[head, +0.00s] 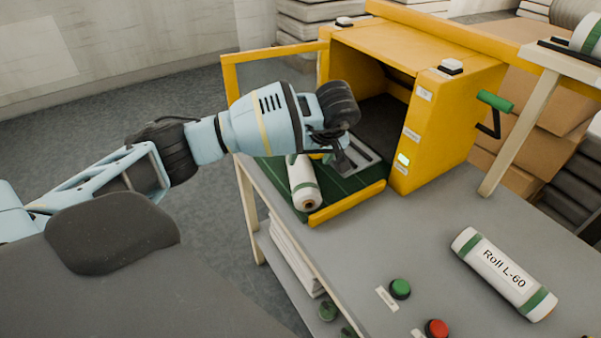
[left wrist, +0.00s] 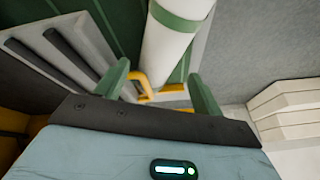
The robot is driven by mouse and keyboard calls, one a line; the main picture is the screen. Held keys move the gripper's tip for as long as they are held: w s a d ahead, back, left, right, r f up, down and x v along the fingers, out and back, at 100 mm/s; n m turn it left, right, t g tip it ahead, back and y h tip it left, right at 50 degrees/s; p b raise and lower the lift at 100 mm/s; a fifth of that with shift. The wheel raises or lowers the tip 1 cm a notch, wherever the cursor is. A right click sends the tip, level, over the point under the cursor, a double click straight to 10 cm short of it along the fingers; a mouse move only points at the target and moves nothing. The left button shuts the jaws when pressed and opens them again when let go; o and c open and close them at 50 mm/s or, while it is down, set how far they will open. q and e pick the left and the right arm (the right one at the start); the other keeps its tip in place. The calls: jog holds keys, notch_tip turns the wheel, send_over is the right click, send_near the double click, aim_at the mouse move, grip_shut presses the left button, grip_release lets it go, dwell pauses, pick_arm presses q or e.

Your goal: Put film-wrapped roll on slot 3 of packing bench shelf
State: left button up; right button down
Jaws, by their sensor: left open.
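A white roll with green bands (head: 304,186) lies on the green tray of the yellow machine. It also shows in the left wrist view (left wrist: 171,45), beyond and between the finger tips. I cannot tell whether film covers it. My left gripper (head: 335,158) is open, above the tray and close to the roll; its green fingers (left wrist: 160,85) show apart, with no visible grip. A second white roll (head: 503,274), labelled "Roll L-60", lies on the grey bench. A cream shelf (head: 548,59) at the top right bears a roll (head: 589,38); its slot numbers cannot be read. My right gripper is out of view.
The yellow machine (head: 453,125) stands beside the tray, with a green-handled crank (head: 495,101) on its right side. A green button (head: 400,288) and a red button (head: 436,328) sit on the bench front. Cardboard boxes (head: 545,115) are stacked behind.

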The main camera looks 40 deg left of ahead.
aim_at(304, 167)
pick_arm(q)
jog(key=shift+x, duration=0.95)
jog(key=shift+a+f, duration=0.2)
jog(key=shift+f, duration=0.2)
jog(key=x, duration=0.4)
jog(key=shift+w+a+f, duration=0.15)
jog(key=shift+a+f, duration=0.05)
jog(key=shift+a, duration=0.05)
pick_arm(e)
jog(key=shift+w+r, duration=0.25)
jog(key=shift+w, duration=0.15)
pick_arm(q)
jog(key=shift+c, duration=0.5)
jog(key=c, duration=0.7)
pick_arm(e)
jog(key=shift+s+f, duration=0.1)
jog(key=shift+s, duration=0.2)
pick_arm(q)
jog(key=shift+r, duration=0.1)
